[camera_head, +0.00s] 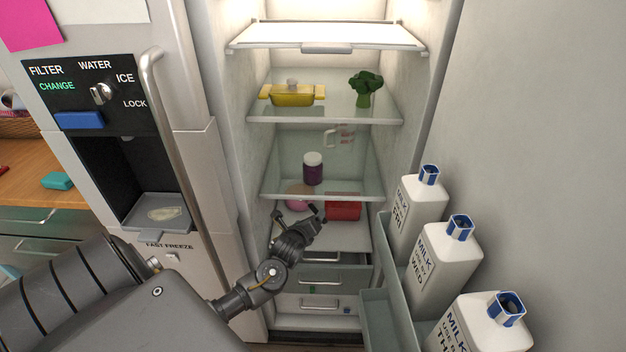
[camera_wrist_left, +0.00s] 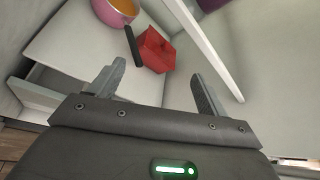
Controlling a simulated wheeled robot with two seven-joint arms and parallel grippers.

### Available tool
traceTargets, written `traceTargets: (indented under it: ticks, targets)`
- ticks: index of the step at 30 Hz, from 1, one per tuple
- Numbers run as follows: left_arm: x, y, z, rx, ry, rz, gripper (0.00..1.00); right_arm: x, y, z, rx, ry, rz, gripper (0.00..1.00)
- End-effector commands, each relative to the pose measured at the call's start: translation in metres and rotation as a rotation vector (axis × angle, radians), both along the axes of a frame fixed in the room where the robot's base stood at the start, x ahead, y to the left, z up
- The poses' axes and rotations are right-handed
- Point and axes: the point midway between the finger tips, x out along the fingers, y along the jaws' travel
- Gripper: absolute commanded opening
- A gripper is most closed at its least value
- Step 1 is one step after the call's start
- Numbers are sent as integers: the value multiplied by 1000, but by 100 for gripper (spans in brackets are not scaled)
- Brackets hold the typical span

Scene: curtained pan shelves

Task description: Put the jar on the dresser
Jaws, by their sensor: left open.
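The jar (camera_head: 313,170), dark purple with a white lid, stands upright on a glass shelf inside the open fridge. My left gripper (camera_head: 299,214) is open and empty, just below the front of that shelf and lower than the jar. In the left wrist view my open fingers (camera_wrist_left: 157,72) point into the space under the shelf, with nothing between them. A purple patch (camera_wrist_left: 209,4) at the top edge there may be the jar. The dresser (camera_head: 22,190), with a wooden top and greenish drawers, is at the far left, partly hidden by the fridge door and my arm. My right gripper is not in view.
A pink pot (camera_wrist_left: 115,10) and a red box (camera_wrist_left: 155,50) sit under the jar's shelf. A measuring cup (camera_head: 331,136) stands behind the jar. Milk bottles (camera_head: 446,258) line the door at right. A teal item (camera_head: 57,181) lies on the dresser top.

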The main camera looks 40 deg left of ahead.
Motion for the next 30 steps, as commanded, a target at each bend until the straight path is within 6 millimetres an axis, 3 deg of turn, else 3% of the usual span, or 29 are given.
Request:
traceTargets:
  ticks: [3, 5, 12, 20, 30]
  targets:
    - [15, 5, 62, 213, -42, -66, 77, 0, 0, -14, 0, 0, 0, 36]
    - [18, 6, 88, 308, -52, -87, 77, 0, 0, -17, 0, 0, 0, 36]
    - [38, 36, 136, 648, -37, -94, 77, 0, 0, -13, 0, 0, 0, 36]
    - [44, 43, 147, 735, -27, -91, 77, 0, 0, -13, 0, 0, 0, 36]
    - [85, 64, 144, 732, -27, -90, 77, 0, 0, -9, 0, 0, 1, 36]
